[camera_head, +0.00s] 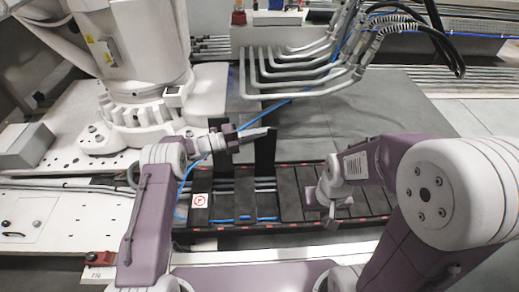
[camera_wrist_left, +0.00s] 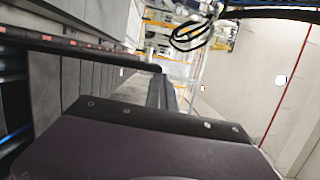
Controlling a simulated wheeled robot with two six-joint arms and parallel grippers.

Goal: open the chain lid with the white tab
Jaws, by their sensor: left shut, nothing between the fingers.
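The cable chain (camera_head: 290,222) is a long dark channel with a row of flat lids, running across the middle of the head view. A white tab with a red ring sign (camera_head: 199,200) marks the lid at its left end. That lid looks flat. To its right, a dark lid plate (camera_head: 265,150) stands upright, and blue cable shows in the channel near it. My left gripper (camera_head: 262,132) is shut and empty above the chain, close to the upright plate; whether they touch is unclear. Its fingers also show in the left wrist view (camera_wrist_left: 162,92). My right gripper (camera_head: 326,210) is low over the chain's right lids; its fingers are unclear.
A large white robot arm base (camera_head: 140,110) stands behind the chain at the left. Grey bent pipes (camera_head: 290,75) and a thin blue cable (camera_head: 285,101) lie behind it. A red block (camera_head: 100,258) sits at the front left. The grey floor plate at the back right is clear.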

